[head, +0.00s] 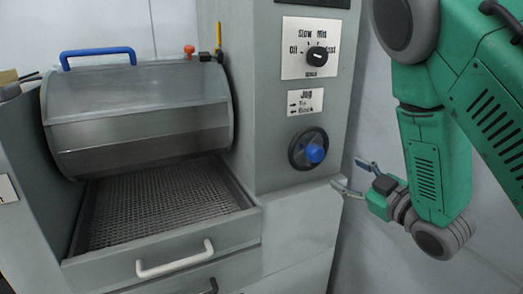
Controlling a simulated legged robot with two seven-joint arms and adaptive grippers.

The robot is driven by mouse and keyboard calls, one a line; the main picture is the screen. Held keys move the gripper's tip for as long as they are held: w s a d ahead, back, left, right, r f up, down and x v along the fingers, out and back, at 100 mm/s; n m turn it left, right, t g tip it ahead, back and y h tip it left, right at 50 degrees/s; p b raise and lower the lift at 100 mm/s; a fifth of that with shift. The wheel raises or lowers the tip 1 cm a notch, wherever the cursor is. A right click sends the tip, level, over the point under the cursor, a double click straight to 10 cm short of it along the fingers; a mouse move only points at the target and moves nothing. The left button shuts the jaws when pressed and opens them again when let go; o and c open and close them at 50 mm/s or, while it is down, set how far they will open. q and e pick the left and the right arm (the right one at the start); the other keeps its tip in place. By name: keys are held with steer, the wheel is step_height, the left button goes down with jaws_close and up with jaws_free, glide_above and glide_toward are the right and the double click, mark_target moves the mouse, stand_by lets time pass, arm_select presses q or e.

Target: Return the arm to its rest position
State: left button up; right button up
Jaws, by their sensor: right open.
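My right arm comes in from the upper right, in green and grey. Its gripper (357,178) is open and empty, with its two fingers pointing left. In the picture it lies just right of the blue-centred knob (315,154) on the machine's front, and I see a gap between them. One fingertip appears close to the machine's right edge; I cannot tell whether it touches. My left gripper is not in view.
The grey machine has a rounded lid (140,115) with a blue handle (97,55), raised above a mesh tray (158,205). A drawer with a white handle (175,260) is below. A dial panel (311,48) is above the knob. Bare wall lies behind my arm.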

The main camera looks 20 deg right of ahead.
steer(key=shift+f, duration=0.1)
steer(key=s+a+f+m+g+h, duration=0.15)
steer(key=s+f+g, duration=0.25)
steer(key=f, duration=0.7)
steer(key=s+a+f+m+g+h, duration=0.15)
steer(key=s+f+g, duration=0.25)
steer(key=f, duration=0.6)
steer(key=s+a+f+m+g, duration=0.1)
steer(key=s+a+f+g, duration=0.1)
steer(key=s, duration=0.4)
steer(key=s+a+f+m+g+p, duration=0.1)
steer(key=s+a+f+g, duration=0.2)
steer(key=s+f, duration=0.3)
steer(key=s+a+f+m+g+y, duration=0.1)
steer(key=s+f+g, duration=0.3)
steer(key=s, duration=0.4)
steer(key=shift+a+f, duration=0.3)
steer(key=shift+a, duration=0.55)
steer(key=shift+w, duration=0.15)
